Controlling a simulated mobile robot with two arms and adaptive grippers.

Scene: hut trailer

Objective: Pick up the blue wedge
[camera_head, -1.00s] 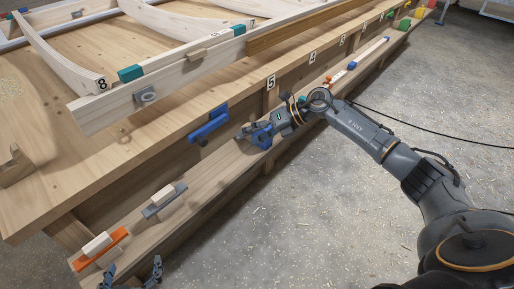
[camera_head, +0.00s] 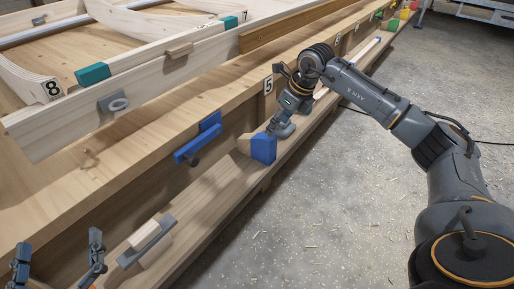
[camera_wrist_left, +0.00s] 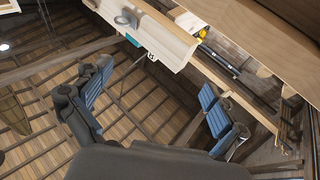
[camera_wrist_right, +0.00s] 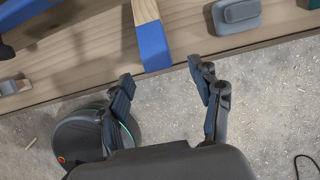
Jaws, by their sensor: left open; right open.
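The blue wedge (camera_head: 263,149) stands on the low ledge along the bench, below the number 5 tag. In the right wrist view a wooden piece with a blue end (camera_wrist_right: 153,46) lies ahead of the fingertips, between their lines; it looks like the same wedge. My right gripper (camera_head: 278,127) is just behind the wedge in the head view and partly hidden. It also shows in the right wrist view (camera_wrist_right: 163,82), open and empty, with a gap to the blue end. My left gripper (camera_head: 58,258) is open and empty at the lower left; it also shows in the left wrist view (camera_wrist_left: 155,95).
A blue clamp (camera_head: 198,142) is fixed on the bench edge left of the wedge. A grey float with a wooden handle (camera_head: 145,240) lies on the ledge nearer me. A white timber frame (camera_head: 150,75) covers the bench top.

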